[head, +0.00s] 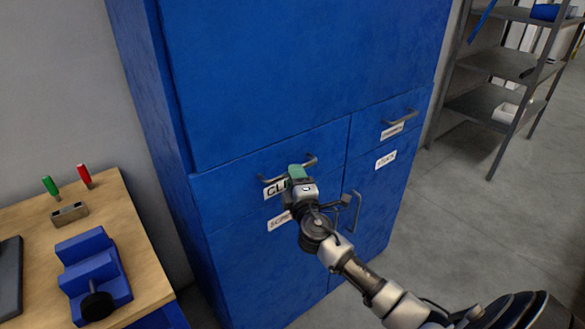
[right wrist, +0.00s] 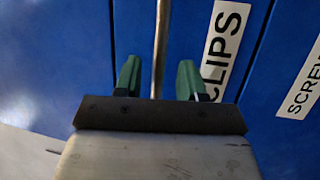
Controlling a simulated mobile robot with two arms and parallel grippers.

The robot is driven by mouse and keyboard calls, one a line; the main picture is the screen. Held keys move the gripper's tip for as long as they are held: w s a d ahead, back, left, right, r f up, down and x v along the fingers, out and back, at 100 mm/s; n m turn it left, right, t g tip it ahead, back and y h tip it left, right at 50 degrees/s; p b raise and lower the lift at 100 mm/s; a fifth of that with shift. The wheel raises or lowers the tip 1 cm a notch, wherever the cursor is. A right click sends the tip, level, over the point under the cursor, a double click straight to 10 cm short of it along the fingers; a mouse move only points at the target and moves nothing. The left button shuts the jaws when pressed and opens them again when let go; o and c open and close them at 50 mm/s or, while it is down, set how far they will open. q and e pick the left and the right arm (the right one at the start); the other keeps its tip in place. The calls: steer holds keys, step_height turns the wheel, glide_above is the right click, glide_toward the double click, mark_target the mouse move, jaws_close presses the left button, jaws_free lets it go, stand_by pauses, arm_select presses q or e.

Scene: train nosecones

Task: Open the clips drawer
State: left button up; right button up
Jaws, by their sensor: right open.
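The clips drawer (head: 231,202) is the upper left drawer of a blue cabinet and looks shut. Its grey bar handle (head: 268,178) is partly hidden behind my right gripper (head: 297,172) in the head view. In the right wrist view the handle (right wrist: 160,45) runs between the green fingers of my right gripper (right wrist: 158,78). The fingers stand apart, one on each side of the bar. The CLIPS label (right wrist: 226,45) is beside the handle; the gripper covers part of it in the head view. My left gripper is not in view.
Below is a door labelled with a word starting SCREW (right wrist: 303,85). Another drawer with a handle (head: 401,118) is to the right. A wooden workbench (head: 135,235) with a blue vise (head: 92,265) stands left. Grey floor (head: 470,200) is open at the right, before a metal shelf (head: 500,62).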

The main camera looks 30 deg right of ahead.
steer(key=shift+x, duration=1.25)
jaws_close()
